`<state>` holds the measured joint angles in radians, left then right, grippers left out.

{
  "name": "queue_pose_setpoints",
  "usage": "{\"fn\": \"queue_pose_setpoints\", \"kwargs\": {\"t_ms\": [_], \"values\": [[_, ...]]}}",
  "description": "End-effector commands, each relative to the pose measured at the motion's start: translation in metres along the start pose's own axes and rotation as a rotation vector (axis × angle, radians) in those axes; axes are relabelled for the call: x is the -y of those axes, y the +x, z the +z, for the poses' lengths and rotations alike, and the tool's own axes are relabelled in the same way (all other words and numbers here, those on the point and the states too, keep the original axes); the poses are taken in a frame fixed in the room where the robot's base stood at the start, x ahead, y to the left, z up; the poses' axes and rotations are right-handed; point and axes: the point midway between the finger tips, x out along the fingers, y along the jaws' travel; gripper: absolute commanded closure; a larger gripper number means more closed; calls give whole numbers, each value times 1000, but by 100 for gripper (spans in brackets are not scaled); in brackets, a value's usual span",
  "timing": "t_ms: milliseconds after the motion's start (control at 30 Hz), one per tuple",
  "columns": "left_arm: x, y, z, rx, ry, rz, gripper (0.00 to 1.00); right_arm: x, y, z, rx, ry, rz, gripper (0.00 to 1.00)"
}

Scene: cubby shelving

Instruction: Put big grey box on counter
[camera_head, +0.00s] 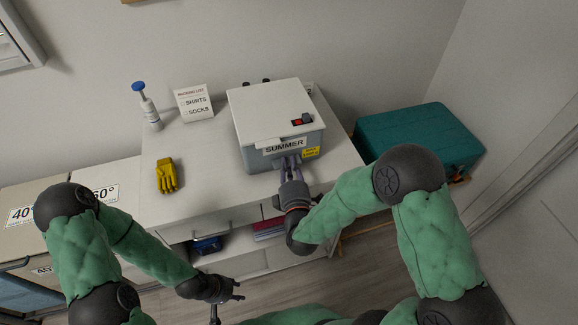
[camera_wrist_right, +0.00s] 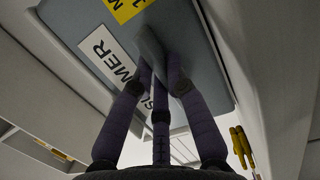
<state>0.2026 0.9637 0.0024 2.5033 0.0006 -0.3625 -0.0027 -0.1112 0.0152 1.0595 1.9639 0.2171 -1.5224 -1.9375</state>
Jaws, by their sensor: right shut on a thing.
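The big grey box (camera_head: 264,156) has a white lid (camera_head: 262,108), a SUMMER label and a yellow sticker. It appears over the right part of the white counter (camera_head: 205,150), upright; I cannot tell whether its base touches the counter. My right gripper (camera_head: 288,165) is at the box's front, its fingers closed on the grip below the label. In the right wrist view the right gripper (camera_wrist_right: 160,65) is shut against the box's grey front (camera_wrist_right: 205,50). My left gripper (camera_head: 240,290) is empty and open, low in front of the cabinet.
On the counter are a yellow glove (camera_head: 166,175), a white bottle with a blue top (camera_head: 147,105) and a packing-list sign (camera_head: 193,102). A teal chest (camera_head: 418,138) stands to the right. Labelled bins (camera_head: 103,192) are at left. The counter's front middle is clear.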

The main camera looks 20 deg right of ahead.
Motion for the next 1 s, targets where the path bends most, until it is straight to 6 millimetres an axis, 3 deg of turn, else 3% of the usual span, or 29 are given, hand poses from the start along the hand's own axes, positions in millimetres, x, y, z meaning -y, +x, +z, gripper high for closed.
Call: {"fn": "queue_pose_setpoints", "kwargs": {"t_ms": [100,133,200,667,1000], "values": [[1,3,0,0,0,0,60,1,1,0,1,1,7,100],[1,3,0,0,0,0,60,4,0,0,0,0,-1,82],[1,2,0,0,0,0,60,3,0,0,0,0,-1,62],[-1,-2,0,0,0,0,60,-1,-2,0,0,0,-2,61],[-5,-14,1,0,0,0,60,-1,-64,0,-3,-1,-4,61]]}}
